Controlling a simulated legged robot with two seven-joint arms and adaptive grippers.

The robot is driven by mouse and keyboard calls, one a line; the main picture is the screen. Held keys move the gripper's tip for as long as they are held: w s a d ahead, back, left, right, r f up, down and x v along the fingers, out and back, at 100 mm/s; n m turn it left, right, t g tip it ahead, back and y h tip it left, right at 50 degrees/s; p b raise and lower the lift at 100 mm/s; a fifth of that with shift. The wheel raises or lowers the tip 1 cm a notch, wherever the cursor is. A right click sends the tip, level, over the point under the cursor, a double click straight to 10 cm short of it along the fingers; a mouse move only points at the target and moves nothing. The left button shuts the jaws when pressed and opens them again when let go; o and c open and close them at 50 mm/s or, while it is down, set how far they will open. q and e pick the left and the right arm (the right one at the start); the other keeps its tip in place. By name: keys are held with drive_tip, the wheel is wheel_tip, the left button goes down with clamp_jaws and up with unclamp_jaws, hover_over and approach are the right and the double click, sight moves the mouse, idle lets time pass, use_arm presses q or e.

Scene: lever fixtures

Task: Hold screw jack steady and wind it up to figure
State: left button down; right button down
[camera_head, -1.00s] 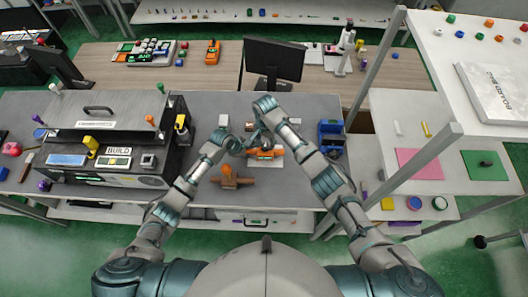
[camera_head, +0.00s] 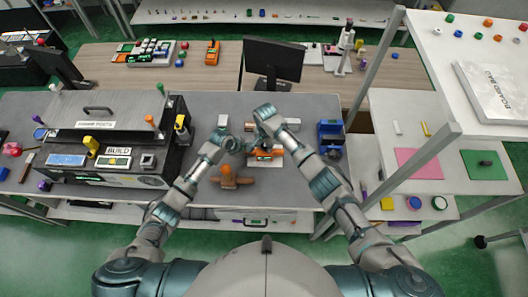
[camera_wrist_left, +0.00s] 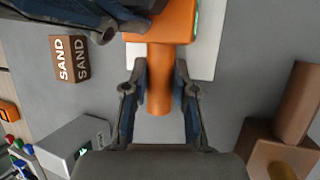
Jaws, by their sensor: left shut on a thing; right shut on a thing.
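The orange screw jack (camera_head: 267,153) stands on a white plate on the grey bench in the head view. In the left wrist view its orange body (camera_wrist_left: 172,22) and a protruding orange cylinder show, with a green display strip at the body's edge. My left gripper (camera_wrist_left: 160,78) is shut on this cylinder, one finger on each side; it also shows left of the jack in the head view (camera_head: 243,147). My right gripper (camera_head: 262,136) is shut at the jack's far side, and its dark fingers enter the wrist view at top left. The part it grips is hidden.
A brown-orange fixture (camera_head: 229,178) stands close in front of the jack. A brown SAND block (camera_wrist_left: 70,59) and a white box with a green display (camera_wrist_left: 77,146) lie nearby. A blue device (camera_head: 331,138) stands to the right, a large dark console (camera_head: 110,135) to the left.

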use_arm(q)
drive_tip(key=shift+s+d+f, duration=0.1)
use_arm(e)
drive_tip(key=c, duration=0.9)
unclamp_jaws()
drive_tip(key=shift+s+f, duration=0.15)
drive_tip(key=shift+f, duration=0.15)
drive_tip(key=shift+c, duration=0.2)
drive_tip(key=shift+o, duration=0.5)
drive_tip(key=shift+a, duration=0.15)
drive_tip(key=shift+r, duration=2.65)
drive_tip(key=shift+r, duration=0.1)
wheel_tip(320, 180, up, 12)
